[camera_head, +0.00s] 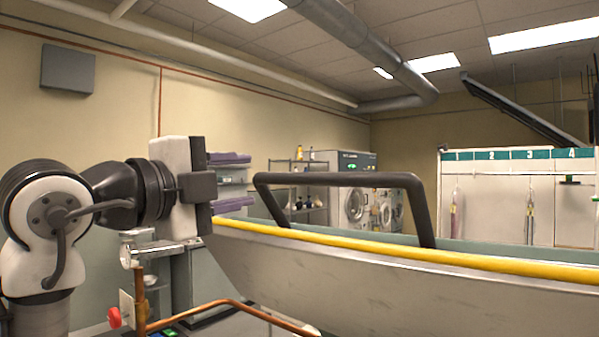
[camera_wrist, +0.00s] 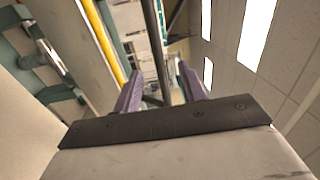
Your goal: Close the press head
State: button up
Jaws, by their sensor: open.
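The press head (camera_head: 330,275) is a large pale metal body with a yellow front edge, tilted across the lower right of the head view. A dark bar handle (camera_head: 340,180) rises above that edge. My gripper (camera_head: 250,180) is at the handle's left end, its two purple fingers apart, one above the other. In the wrist view the handle (camera_wrist: 153,40) shows as a dark bar running between the open fingers of my gripper (camera_wrist: 160,72). Whether either finger touches the handle I cannot tell. The yellow edge (camera_wrist: 110,48) runs to the left there.
Washing machines (camera_head: 362,205) and a shelf (camera_head: 297,190) stand behind. A white numbered panel (camera_head: 500,195) with hanging items is at the right. The space above the handle looks clear.

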aim_at(300, 178)
jog(key=shift+m+g, duration=0.4)
jog(key=p+x, duration=0.5)
jog(key=x, duration=0.8)
jog(key=shift+w+d, duration=0.15)
jog(key=shift+d, duration=0.1)
jog(key=shift+w+d, duration=0.3)
jog(key=shift+w, duration=0.15)
jog(key=shift+f, duration=0.1)
grip_shut()
